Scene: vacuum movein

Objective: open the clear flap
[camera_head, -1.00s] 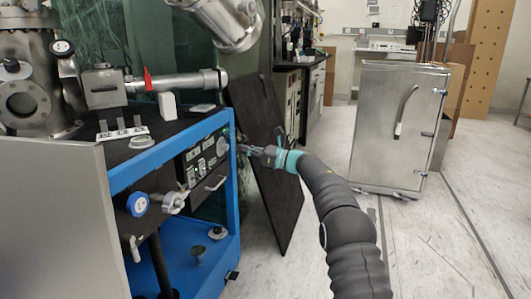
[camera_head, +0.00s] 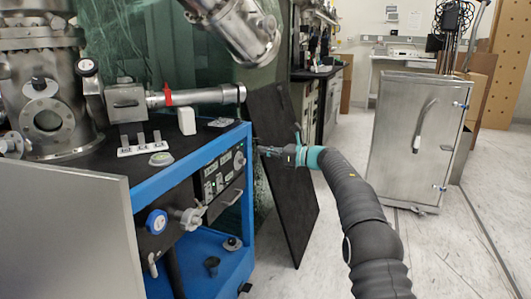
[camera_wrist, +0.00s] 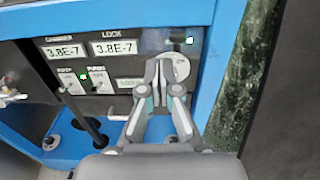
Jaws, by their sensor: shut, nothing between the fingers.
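The blue-framed cabinet (camera_head: 247,222) has a black front panel with readouts and switches. A small round pale piece (camera_head: 239,160) at the panel's upper right looks like the clear flap; it also shows in the wrist view (camera_wrist: 181,68). My gripper (camera_head: 262,151) is just to its right in the head view, with its fingers shut and empty. In the wrist view my gripper's fingertips (camera_wrist: 160,64) overlap the flap's left part and hide some of it. I cannot tell whether they touch it. The flap appears to lie against the panel.
Two lit readouts (camera_wrist: 114,48) and small switches lie left of the fingertips. A black board (camera_head: 287,180) leans close behind my arm. A valve with a blue knob (camera_head: 157,222) sticks out lower left. A steel cabinet (camera_head: 415,135) stands right, with clear floor before it.

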